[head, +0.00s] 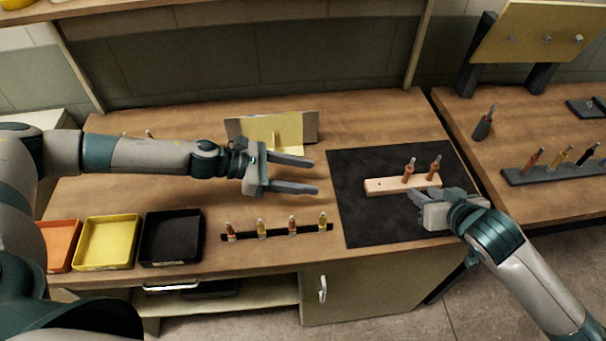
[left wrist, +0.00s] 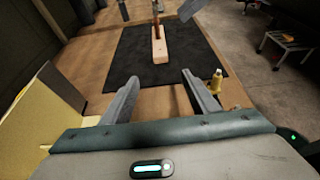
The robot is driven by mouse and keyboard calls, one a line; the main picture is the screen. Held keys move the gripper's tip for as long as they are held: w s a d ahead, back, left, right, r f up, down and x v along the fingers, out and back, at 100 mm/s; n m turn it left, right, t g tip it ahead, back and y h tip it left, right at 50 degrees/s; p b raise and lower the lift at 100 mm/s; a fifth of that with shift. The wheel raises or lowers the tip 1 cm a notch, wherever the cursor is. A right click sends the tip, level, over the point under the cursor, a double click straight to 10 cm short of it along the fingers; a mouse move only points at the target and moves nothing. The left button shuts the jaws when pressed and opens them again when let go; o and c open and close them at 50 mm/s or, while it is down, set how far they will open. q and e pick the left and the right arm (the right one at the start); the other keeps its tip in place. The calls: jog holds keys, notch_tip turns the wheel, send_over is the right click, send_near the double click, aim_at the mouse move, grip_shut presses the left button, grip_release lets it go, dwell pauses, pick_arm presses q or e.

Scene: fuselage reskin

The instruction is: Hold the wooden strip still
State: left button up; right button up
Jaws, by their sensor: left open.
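The wooden strip (head: 388,186) is a pale bar lying on the black mat (head: 362,222); it also shows in the left wrist view (left wrist: 160,50). It has a hole near its left end, and two orange-bodied pins (head: 408,169) stand on it towards the right. My left gripper (head: 316,176) is open and empty above the table, left of the mat and apart from the strip. My right gripper (head: 413,195) is over the mat at the strip's near side, close to its right half. I cannot tell whether it touches the strip or how far its jaws are apart.
A yellow panel on a stand (head: 262,130) is behind my left gripper. A black rack (head: 275,233) with several pins lies along the front. Orange, yellow and black trays (head: 172,238) are at the left. A second table (head: 530,130) stands at the right.

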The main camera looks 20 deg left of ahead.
aim_at(367, 186)
pick_arm(q)
jog(key=shift+d, duration=0.15)
jog(key=x, duration=1.7)
jog(key=shift+w+d, duration=0.1)
